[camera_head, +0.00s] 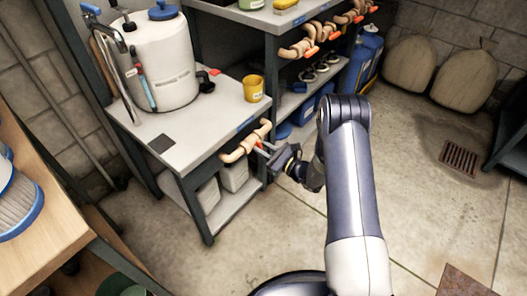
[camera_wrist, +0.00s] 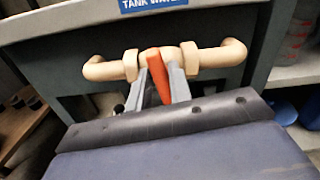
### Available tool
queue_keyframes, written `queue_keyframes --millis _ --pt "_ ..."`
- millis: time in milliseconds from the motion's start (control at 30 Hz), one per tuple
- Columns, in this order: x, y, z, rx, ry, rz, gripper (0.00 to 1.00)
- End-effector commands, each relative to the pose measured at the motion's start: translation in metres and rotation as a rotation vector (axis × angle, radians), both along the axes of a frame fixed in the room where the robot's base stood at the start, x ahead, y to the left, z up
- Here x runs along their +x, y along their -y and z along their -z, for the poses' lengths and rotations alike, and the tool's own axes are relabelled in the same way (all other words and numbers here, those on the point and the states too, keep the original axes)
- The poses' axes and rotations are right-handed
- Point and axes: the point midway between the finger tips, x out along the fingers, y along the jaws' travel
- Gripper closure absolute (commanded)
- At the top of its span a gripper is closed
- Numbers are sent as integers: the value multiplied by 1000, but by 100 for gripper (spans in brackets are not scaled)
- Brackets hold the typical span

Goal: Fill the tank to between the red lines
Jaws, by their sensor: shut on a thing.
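The white tank (camera_head: 162,62) with a blue cap stands on the grey bench at the left. A sight tube (camera_head: 142,80) with blue and some red runs up its side; the red lines are too small to read against the level. A beige pipe valve (camera_head: 246,142) is on the bench's front edge, under a label that reads "TANK WATER" in part (camera_wrist: 152,4). Its orange lever (camera_wrist: 160,75) points toward me in the wrist view. My gripper (camera_wrist: 163,85) is shut on this lever, one finger on each side. In the head view my gripper (camera_head: 270,151) reaches the valve from the right.
A yellow cup (camera_head: 253,88) stands near the bench's right corner. More beige valves with orange levers (camera_head: 310,50) line the bench behind. A wooden table (camera_head: 45,240) is at the lower left. The floor (camera_head: 440,220) at right is open, with a drain grate (camera_head: 459,159).

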Motion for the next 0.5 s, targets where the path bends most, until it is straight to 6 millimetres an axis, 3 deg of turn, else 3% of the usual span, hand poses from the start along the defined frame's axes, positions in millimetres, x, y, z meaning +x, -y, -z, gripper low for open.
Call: queue_keyframes --millis 500 --pt "-1 -1 0 -75 96 -1 100"
